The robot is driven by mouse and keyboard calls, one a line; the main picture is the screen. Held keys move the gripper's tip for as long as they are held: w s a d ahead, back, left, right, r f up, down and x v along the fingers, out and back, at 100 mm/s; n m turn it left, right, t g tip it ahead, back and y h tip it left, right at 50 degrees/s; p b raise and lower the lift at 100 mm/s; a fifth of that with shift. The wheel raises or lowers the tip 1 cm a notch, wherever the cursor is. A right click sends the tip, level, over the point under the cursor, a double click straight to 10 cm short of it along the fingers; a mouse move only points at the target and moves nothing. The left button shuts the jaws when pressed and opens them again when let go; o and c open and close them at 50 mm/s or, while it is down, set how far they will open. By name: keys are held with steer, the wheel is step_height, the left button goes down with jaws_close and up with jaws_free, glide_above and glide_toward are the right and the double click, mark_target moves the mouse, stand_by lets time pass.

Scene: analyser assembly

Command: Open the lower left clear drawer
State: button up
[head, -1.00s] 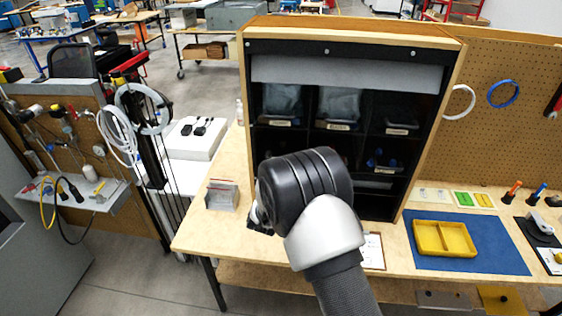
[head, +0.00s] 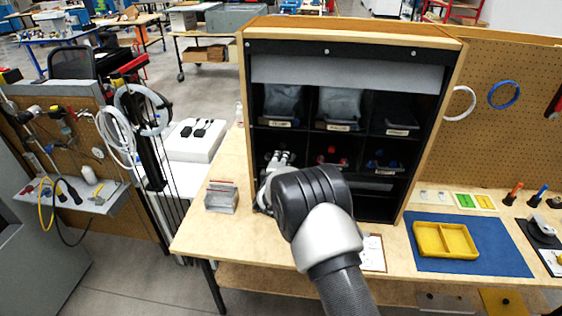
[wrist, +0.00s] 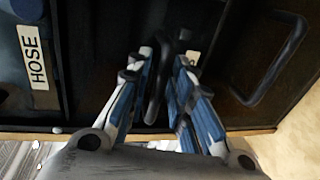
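The black cabinet (head: 252,100) stands on the bench, with two rows of bins and a further opening below. My gripper (head: 282,158) is at the left bin of the lower row, and my arm covers part of the front there. The clear drawer itself is hard to make out. In the wrist view, my gripper (wrist: 166,62) has its blue-and-white fingers on either side of a dark upright handle (wrist: 156,90). The fingers look open, with narrow gaps beside the handle; firm contact is not visible.
A bin labelled HOSE (wrist: 36,58) is left in the wrist view; another dark handle (wrist: 268,65) is at right. A small metal holder (head: 221,198) stands left of the cabinet. A yellow tray (head: 445,240) lies on a blue mat (head: 500,255) at right.

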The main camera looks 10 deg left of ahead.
jaws_close()
stand_by(0.3)
